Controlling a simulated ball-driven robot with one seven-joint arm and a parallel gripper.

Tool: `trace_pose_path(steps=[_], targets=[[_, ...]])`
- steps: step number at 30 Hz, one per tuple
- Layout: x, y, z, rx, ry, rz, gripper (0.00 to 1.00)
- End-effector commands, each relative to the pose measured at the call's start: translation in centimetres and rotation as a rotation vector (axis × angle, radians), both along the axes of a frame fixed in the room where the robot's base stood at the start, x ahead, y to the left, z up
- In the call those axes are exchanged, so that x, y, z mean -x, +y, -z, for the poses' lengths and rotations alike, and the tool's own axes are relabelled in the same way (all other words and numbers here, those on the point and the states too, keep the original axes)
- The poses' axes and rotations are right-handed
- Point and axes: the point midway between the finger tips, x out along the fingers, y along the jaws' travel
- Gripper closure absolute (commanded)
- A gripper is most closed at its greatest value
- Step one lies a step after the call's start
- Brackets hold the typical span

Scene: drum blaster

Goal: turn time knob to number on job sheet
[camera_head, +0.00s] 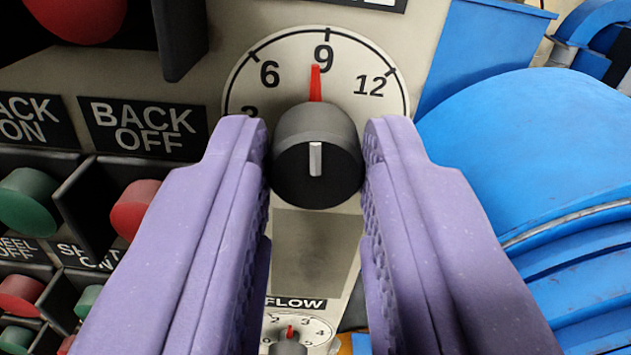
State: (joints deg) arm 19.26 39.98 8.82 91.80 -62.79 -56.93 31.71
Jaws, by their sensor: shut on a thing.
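The time knob (316,170) is a dark round knob with a white line on its face and a red pointer (315,84) above it. Its pale dial plate (236,92) shows 6, 9 and 12, with a lower number partly hidden behind the left finger. The red pointer stands just left of the 9 mark, below the figure 9. My gripper (316,150) has two purple fingers, one on each side of the knob, shut on it. No job sheet can be made out in this view.
A BACK OFF label (145,128) and several red and green buttons fill the panel at left. A smaller FLOW dial (312,330) with a red pointer sits below, between the fingers. A large blue rounded housing (530,150) stands close on the right.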

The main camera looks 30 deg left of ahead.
Motion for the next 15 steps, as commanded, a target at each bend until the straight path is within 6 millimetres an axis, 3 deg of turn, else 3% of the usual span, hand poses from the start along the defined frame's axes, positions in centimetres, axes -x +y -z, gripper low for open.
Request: trace_pose_path(steps=[15], targets=[[0.02,-0.08,0.21,-0.092,0.071,0.001,1.00]])
